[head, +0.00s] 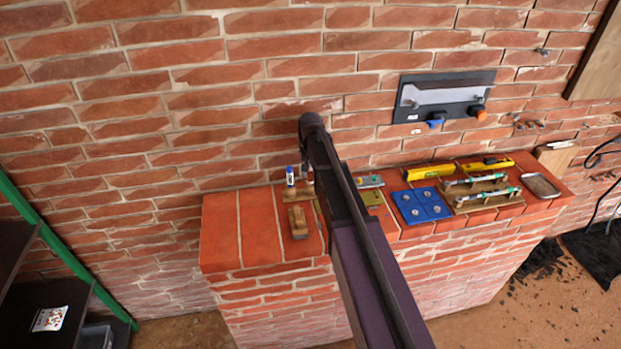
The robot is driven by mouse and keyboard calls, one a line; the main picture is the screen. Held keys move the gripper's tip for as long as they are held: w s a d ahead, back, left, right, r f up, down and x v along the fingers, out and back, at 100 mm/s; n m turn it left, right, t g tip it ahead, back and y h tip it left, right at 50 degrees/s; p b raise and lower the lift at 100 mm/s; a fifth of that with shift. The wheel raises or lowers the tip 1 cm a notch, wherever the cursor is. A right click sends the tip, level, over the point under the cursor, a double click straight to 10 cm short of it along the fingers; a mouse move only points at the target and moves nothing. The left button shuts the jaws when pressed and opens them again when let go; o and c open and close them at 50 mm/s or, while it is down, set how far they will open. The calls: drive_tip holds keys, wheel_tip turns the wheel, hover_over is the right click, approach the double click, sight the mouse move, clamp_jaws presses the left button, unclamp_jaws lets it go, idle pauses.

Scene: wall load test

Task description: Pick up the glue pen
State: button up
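The glue pen (290,177), a small white stick with blue on it, stands upright near the back edge of the brick ledge, close to the wall. My arm reaches over the ledge from the bottom of the picture. My gripper (308,173) is small and partly hidden by the arm. It appears just right of the pen, and I cannot tell whether it touches it. Its fingers are too small to show whether they are open or shut.
A wooden block (298,222) lies in front of the pen. Right of my arm are blue plates (421,205), a yellow level (430,174), a wooden rack (482,193) and a grey tray (541,185). The ledge's left end (222,235) is bare.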

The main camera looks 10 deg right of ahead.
clamp_jaws()
drive_tip(key=shift+r, duration=0.15)
wheel_tip(320, 180, up, 10)
drive_tip(key=p, duration=1)
drive_tip(key=shift+f, duration=0.25)
idle(0.5)
